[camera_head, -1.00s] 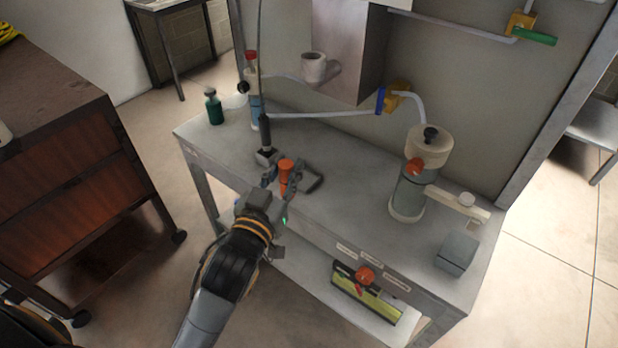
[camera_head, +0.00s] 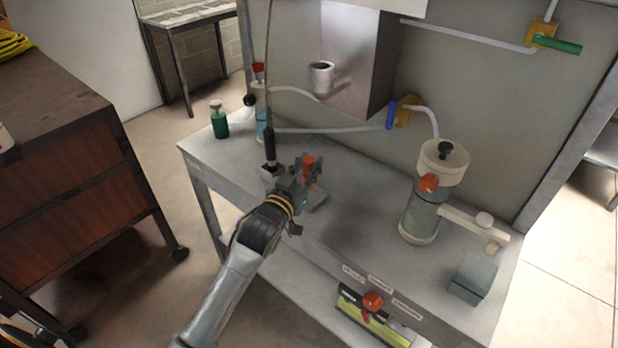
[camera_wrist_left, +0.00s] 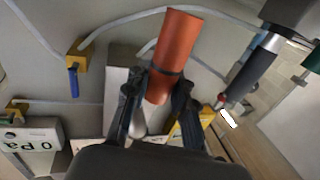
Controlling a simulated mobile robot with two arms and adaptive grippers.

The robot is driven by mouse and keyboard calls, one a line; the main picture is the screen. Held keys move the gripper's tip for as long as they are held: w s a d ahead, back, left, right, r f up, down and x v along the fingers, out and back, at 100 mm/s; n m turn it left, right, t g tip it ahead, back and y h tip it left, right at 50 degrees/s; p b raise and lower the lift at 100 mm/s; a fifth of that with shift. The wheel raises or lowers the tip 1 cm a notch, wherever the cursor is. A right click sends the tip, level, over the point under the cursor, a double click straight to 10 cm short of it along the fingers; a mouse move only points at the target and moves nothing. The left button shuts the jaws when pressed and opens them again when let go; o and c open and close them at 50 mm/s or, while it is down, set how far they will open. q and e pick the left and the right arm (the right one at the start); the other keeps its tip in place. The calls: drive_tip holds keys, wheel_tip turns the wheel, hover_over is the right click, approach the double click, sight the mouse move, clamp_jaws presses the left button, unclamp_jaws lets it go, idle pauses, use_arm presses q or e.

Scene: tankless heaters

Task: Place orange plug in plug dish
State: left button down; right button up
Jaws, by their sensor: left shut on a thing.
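The orange plug (camera_head: 308,165) is in my left gripper (camera_head: 300,178), above the front left part of the grey bench. In the left wrist view the plug (camera_wrist_left: 174,55) stands out beyond the two black fingers of the left gripper (camera_wrist_left: 158,100), which are shut on its lower part. A small flat grey piece (camera_head: 316,199) lies on the bench just right of and below the gripper; I cannot tell whether it is the plug dish. My right gripper is not in view.
A green bottle (camera_head: 218,120) is at the bench's back left. A clear canister (camera_head: 420,215) and a grey block (camera_head: 473,279) stand on the right. The bench middle (camera_head: 360,190) is clear.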

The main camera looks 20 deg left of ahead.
use_arm(q)
drive_tip(key=shift+w+a+f, duration=0.15)
drive_tip(key=shift+w+f, duration=0.3)
drive_tip(key=shift+f, duration=0.15)
drive_tip(key=shift+w+a+f, duration=0.15)
drive_tip(key=shift+w+f, duration=0.3)
drive_tip(key=shift+f, duration=0.1)
drive_tip(key=shift+w+f, duration=0.1)
drive_tip(key=shift+f, duration=1.6)
drive_tip(key=shift+f, duration=0.2)
drive_tip(key=c, duration=1.1)
unclamp_jaws()
drive_tip(key=shift+r, duration=0.1)
drive_tip(key=shift+r, duration=0.2)
drive_tip(key=s+a, duration=0.1)
drive_tip(key=s, duration=1.1)
